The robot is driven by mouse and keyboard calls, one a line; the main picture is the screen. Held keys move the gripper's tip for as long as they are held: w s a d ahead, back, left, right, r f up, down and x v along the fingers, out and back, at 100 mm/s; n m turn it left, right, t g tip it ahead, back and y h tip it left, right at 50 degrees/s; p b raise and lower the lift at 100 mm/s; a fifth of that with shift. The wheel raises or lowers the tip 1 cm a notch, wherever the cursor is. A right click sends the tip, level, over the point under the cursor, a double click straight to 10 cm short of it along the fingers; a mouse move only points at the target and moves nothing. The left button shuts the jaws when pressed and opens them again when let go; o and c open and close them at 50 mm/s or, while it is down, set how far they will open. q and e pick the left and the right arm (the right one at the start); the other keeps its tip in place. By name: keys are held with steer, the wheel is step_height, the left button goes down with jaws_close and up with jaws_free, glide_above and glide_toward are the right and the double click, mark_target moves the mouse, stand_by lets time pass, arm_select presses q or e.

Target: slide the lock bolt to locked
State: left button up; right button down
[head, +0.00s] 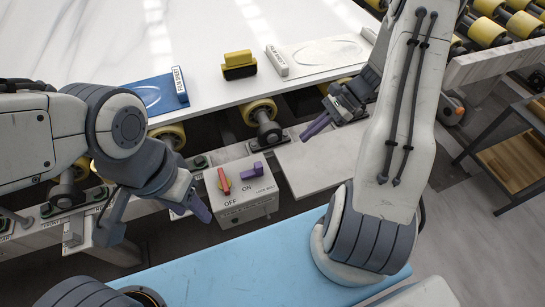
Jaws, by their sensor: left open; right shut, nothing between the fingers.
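A light grey switch box (246,204) stands at the near edge of the conveyor frame. On its top are a red lever (224,183) over the printed words OFF and ON, and a purple lock bolt (251,171) beside a small label that seems to read LOCK BOLT. My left gripper (193,206), with purple fingertips, is open just left of the box, apart from the lever and the bolt. My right gripper (316,127) is shut and empty, beyond and to the right of the box. The bolt's exact stop position is too small to tell.
A white stone slab (110,38) lies behind, carrying a blue tray (148,94), a yellow and black block (238,65) and a white tray (330,52). Yellow rollers (259,108) run beneath its edge. A light blue surface (235,267) is in front; a dark-framed table (515,150) stands right.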

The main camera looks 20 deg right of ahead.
glide_toward(251, 171)
steer(key=d+f, duration=0.3)
steer(key=shift+s+f, duration=0.15)
steer(key=a, duration=0.4)
steer(key=shift+p, duration=0.3)
